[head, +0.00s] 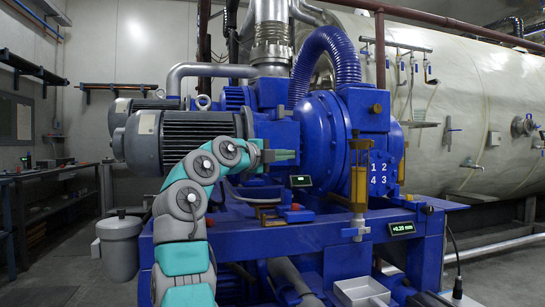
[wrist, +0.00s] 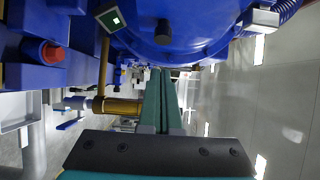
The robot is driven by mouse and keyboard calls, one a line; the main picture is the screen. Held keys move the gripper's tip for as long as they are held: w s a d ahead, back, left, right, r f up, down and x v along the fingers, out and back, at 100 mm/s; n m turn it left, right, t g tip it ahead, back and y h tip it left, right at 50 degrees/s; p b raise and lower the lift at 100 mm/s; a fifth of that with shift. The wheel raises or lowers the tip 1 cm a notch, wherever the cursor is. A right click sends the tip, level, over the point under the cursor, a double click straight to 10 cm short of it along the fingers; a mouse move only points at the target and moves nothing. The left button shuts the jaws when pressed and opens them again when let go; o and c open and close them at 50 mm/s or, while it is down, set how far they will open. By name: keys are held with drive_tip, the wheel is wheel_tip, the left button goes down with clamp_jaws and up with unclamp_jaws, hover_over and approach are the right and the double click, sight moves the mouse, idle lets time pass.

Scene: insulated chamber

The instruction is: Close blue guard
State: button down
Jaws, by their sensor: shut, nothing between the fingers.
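My gripper (head: 288,155) is in front of the blue pump, right of the grey motor. In the wrist view its two teal fingers (wrist: 160,78) are together with nothing between them. The blue pump housing (head: 318,140) is large and round; it also fills the top of the wrist view (wrist: 175,30). I cannot tell which blue part is the guard, or whether it is open. A curved blue part (head: 238,194) shows low between motor and pump, partly behind my arm. I see no clear contact between gripper and pump.
The grey motor (head: 165,138) stands left of the pump on a blue frame (head: 345,226). An upright brass-coloured cylinder (head: 358,185) stands in front of the pump. Small displays (head: 401,228) and a red knob (wrist: 53,52) are nearby. A white tray (head: 361,291) is low in front.

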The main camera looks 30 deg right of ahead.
sight(279, 143)
drive_tip(key=shift+w+d+p, duration=0.4)
drive_tip(key=shift+w+d, duration=0.2)
drive_tip(key=shift+w, duration=0.25)
drive_tip(key=shift+w+d+p, duration=0.4)
drive_tip(key=shift+w+d, duration=0.2)
drive_tip(key=shift+w, duration=0.2)
